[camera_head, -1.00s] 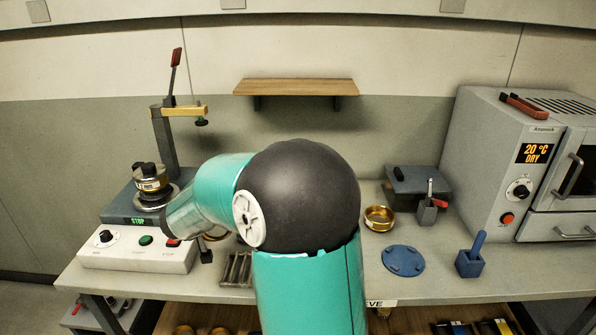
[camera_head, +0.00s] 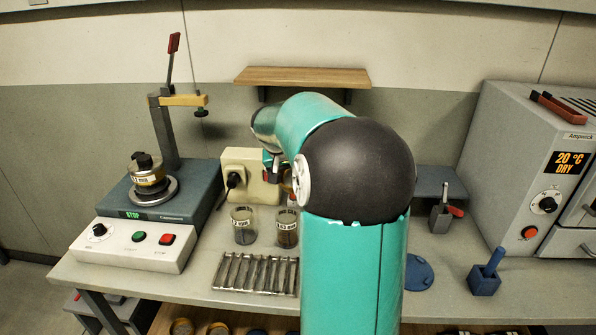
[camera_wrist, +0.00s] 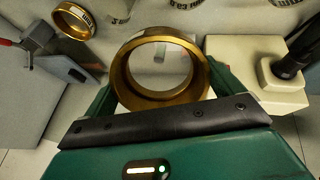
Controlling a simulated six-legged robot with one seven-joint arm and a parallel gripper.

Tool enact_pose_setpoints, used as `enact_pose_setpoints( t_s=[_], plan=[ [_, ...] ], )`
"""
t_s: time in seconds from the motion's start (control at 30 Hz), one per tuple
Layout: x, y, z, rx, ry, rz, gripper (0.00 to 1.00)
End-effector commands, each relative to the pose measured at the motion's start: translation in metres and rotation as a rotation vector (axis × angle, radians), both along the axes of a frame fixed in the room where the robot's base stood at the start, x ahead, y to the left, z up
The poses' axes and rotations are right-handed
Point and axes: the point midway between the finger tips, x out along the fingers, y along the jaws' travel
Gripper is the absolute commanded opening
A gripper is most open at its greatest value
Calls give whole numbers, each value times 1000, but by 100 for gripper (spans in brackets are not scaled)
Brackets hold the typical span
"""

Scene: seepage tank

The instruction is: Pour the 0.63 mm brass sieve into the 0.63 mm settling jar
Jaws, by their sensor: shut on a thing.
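My gripper (camera_wrist: 162,66) is shut on a brass sieve (camera_wrist: 160,100), gripped by its sides between the green fingers in the wrist view. I cannot read its label or tell whether it holds grains. In the head view, my gripper (camera_head: 281,178) is partly hidden by my arm, behind and above the jars. Two clear glass jars stand side by side on the bench, a left jar (camera_head: 243,226) and a right jar (camera_head: 287,229). The right one looks darker inside. Their labels are too small to read surely; a bench label by the right jar seems to end in "63 mm".
A slotted metal rack (camera_head: 255,273) lies in front of the jars. A cream box (camera_head: 248,162) stands behind them. The sieve shaker (camera_head: 137,247) is at left, the oven (camera_head: 530,150) at right. A second brass sieve (camera_wrist: 73,20) rests on the bench.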

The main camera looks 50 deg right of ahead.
Motion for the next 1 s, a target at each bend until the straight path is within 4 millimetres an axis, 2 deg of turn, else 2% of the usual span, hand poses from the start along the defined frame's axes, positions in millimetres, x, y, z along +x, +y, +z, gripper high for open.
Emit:
enact_pose_setpoints(
  t_s=[0.17, 0.53, 1.0],
  plan=[
    [-2, -4, 2, 82, 12, -6, 64],
    [0, -11, 13, 429, 68, -3, 64],
    [0, -14, 15, 489, 82, -2, 64]
  ],
)
